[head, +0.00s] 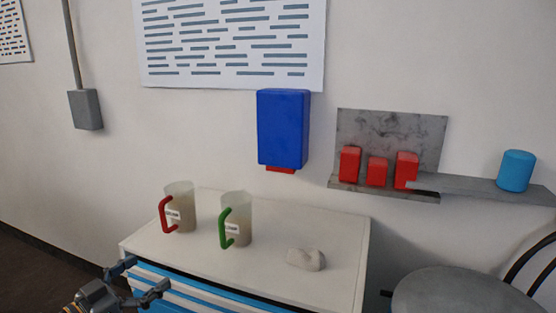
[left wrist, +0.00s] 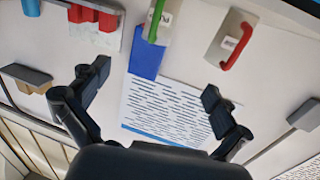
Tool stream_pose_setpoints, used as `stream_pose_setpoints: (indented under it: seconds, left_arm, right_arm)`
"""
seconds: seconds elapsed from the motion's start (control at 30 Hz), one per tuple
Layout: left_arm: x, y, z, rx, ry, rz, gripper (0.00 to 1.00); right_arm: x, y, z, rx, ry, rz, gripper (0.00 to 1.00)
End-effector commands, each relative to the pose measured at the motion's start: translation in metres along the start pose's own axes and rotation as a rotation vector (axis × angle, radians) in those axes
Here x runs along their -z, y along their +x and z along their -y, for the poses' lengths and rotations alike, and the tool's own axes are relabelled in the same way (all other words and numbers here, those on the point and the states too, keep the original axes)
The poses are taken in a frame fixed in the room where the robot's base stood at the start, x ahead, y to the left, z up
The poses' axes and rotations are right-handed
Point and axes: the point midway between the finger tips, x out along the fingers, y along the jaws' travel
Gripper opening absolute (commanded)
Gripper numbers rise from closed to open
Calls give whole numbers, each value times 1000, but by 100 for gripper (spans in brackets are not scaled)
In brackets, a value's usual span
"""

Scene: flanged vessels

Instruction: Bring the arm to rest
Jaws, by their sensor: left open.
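My left gripper (head: 144,275) is low in the head view, at the front left edge of the white cabinet (head: 345,225). Its two fingers are spread apart with nothing between them. In the left wrist view the open fingers (left wrist: 156,84) frame the wall with its poster. A mug with a red handle (head: 180,208) and a mug with a green handle (head: 236,220) stand upright on the cabinet top, apart from the gripper. Both mugs also show at the top of the left wrist view. My right gripper is not in view.
A pale lump (head: 305,259) lies on the cabinet's right side. A blue wall box (head: 283,128) hangs above. A grey shelf (head: 480,188) bears a blue cylinder (head: 516,170); several red blocks (head: 377,171) sit beside it. A round seat (head: 450,291) stands at right.

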Motion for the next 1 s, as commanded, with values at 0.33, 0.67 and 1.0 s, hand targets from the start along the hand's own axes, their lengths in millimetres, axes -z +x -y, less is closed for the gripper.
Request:
stream_pose_setpoints:
  seconds: [0.33,0.67,1.0]
  left_arm:
    - [-62,7,12,63,-93,105,100]
    - [-179,4,18,171,-227,303,100]
    - [-405,-64,-29,344,-373,711,100]
  right_arm:
    - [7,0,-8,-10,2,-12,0]
    - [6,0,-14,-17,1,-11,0]
    - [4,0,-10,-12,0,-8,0]
